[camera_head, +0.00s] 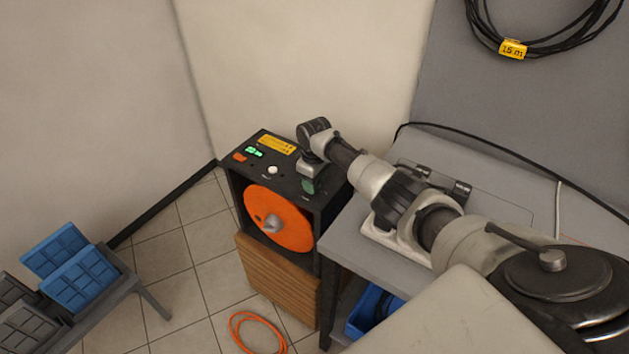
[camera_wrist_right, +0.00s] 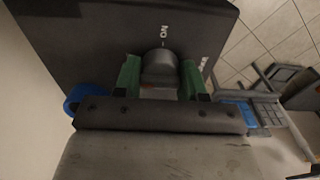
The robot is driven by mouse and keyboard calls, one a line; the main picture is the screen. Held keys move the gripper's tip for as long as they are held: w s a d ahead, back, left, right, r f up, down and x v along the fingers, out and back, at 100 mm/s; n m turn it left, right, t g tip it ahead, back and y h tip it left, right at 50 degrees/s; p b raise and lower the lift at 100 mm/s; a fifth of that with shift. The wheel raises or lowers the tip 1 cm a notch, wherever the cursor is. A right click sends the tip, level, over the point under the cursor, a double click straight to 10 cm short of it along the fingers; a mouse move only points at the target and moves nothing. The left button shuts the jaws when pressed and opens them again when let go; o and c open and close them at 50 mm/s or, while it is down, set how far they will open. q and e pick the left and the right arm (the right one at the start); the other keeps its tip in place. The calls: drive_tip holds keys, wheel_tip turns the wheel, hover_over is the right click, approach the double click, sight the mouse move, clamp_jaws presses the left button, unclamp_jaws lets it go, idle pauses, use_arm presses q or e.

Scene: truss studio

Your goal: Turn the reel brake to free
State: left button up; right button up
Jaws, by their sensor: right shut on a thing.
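The reel unit is a dark box with an orange reel (camera_head: 277,217) in its front and a black top panel (camera_head: 244,169). My right gripper (camera_head: 309,184) points down at the right part of this panel. In the right wrist view, its green fingers (camera_wrist_right: 160,78) are shut on a dark grey rounded knob (camera_wrist_right: 159,66), the reel brake. White lettering, apparently ON upside down, with a tick is beside the knob; another label is partly hidden by the right finger. The knob's pointer is not clear. My left gripper is not in view.
A grey table (camera_head: 350,242) stands right of the unit, under my right arm. An orange cable (camera_head: 257,320) lies on the floor. Blue cases (camera_head: 82,279) stand at left.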

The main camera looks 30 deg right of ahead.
idle(0.4)
drive_tip(key=o, duration=0.9)
wheel_tip(320, 180, up, 11)
drive_tip(key=shift+f, duration=0.1)
idle(0.4)
